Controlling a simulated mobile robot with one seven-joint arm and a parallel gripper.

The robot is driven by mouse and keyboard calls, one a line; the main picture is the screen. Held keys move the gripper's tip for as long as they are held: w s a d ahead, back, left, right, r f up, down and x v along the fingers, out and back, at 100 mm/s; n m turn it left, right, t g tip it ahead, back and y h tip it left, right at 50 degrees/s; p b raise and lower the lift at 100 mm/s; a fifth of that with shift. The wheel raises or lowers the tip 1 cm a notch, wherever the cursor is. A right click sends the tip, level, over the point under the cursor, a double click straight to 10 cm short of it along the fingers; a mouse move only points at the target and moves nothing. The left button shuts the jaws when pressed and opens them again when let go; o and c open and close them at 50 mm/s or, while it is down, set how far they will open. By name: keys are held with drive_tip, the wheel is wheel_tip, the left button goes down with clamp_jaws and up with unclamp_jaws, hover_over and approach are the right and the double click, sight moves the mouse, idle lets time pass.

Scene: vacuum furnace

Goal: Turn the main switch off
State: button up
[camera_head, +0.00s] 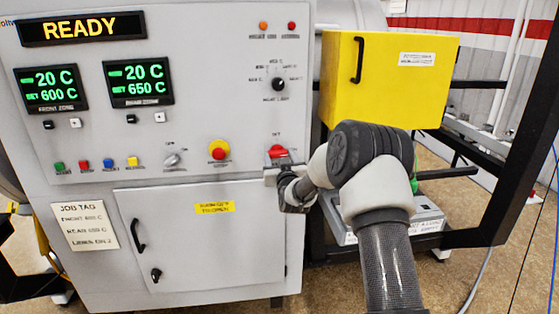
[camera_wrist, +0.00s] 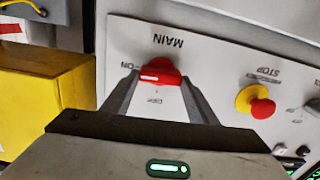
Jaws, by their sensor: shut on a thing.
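The main switch is a red knob (camera_wrist: 160,73) on the grey panel. It also shows in the head view (camera_head: 278,151), at the panel's lower right. In the wrist view the lettering is upside down: MAIN is above the knob, ON at its left and OFF below it. The knob's white mark lies on the ON side. My gripper (camera_wrist: 161,82) has one finger on each side of the knob and is shut on it. In the head view my gripper (camera_head: 280,170) is at the switch, its fingers partly hidden by my wrist.
A red and yellow emergency stop button (camera_head: 218,149) and a selector knob (camera_head: 171,160) are left of the switch. A yellow box (camera_head: 385,85) with a black handle stands at the right. A cabinet door (camera_head: 205,250) is below. A black frame (camera_head: 515,150) rises at far right.

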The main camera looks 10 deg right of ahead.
drive_tip(key=n+b, duration=0.1)
drive_tip(key=b, duration=0.1)
drive_tip(key=n+b, duration=0.2)
drive_tip(key=b, duration=0.1)
drive_tip(key=shift+a+f, duration=0.15)
drive_tip(key=shift+f, duration=0.2)
drive_tip(key=n+b, duration=0.5)
drive_tip(key=b, duration=0.2)
drive_tip(key=shift+a+n, duration=0.1)
drive_tip(key=shift+n, duration=0.2)
drive_tip(key=n+b, duration=0.5)
drive_tip(key=b, duration=0.1)
drive_tip(key=shift+b, duration=0.3)
drive_tip(key=n+b, duration=0.3)
drive_tip(key=shift+r+n, duration=0.1)
drive_tip(key=shift+n, duration=0.3)
drive_tip(key=o, duration=1)
drive_tip(key=shift+o, duration=0.2)
drive_tip(key=shift+s+b, duration=0.1)
drive_tip(key=shift+b, duration=0.2)
drive_tip(key=s+p, duration=0.1)
drive_tip(key=s, duration=1.6)
drive_tip(key=shift+s, duration=0.15)
